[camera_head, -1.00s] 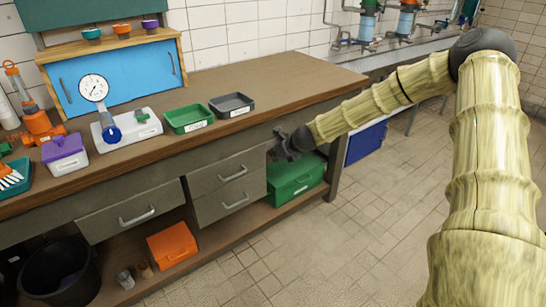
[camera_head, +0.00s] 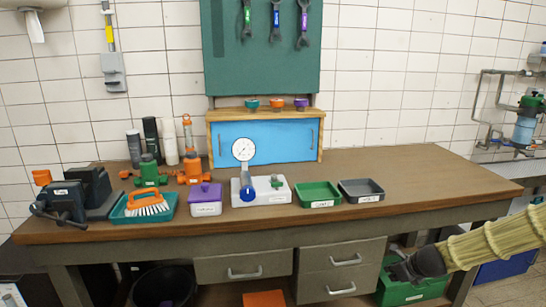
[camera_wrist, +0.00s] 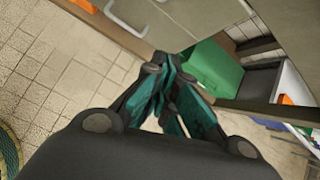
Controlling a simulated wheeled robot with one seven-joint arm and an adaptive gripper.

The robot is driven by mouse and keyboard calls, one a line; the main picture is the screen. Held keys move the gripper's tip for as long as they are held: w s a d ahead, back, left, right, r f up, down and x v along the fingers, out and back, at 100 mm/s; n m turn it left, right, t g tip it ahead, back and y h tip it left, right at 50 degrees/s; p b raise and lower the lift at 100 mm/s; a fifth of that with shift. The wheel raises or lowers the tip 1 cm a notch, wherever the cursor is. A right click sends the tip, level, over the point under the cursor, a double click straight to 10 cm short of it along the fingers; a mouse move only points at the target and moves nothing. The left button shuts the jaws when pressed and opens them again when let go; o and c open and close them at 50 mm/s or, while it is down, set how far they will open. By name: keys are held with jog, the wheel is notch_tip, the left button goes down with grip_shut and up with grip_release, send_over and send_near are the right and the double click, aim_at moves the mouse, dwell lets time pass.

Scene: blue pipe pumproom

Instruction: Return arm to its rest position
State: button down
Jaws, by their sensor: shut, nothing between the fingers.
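My arm reaches in from the right edge of the head view, low beside the workbench (camera_head: 420,193). My gripper (camera_head: 396,273) hangs below the bench top, in front of the green box (camera_head: 415,293) on the lower shelf and right of the drawers. In the wrist view my gripper (camera_wrist: 165,72) is shut, its teal-and-black fingers drawn together with nothing between them. The green box (camera_wrist: 212,68) lies beyond the fingers there; whether they touch it cannot be told.
Grey drawers (camera_head: 341,268) stand close to the gripper's left in the head view. Two trays, green (camera_head: 318,194) and grey (camera_head: 361,190), sit on the bench above.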

jog(key=s+a+f+n+g+p, duration=0.2)
jog(key=s+a+f+n, duration=0.45)
jog(key=s, duration=0.35)
jog(key=s+a+f+n+g+p, duration=0.1)
jog(key=s+a+f+n+g, duration=0.1)
jog(key=s+a+f+n, duration=0.55)
jog(key=s+a+f+n+g+p, duration=0.1)
jog(key=s+a+n+g+p, duration=0.1)
jog(key=s+n, duration=0.6)
jog(key=s+a+f+n+g+h+p, duration=0.1)
jog(key=s+a+n, duration=0.2)
jog(key=s+n, duration=0.5)
jog(key=s, duration=1.3)
jog(key=shift+a+g+p, duration=0.15)
jog(key=shift+g+p, duration=0.2)
jog(key=shift+g, duration=0.05)
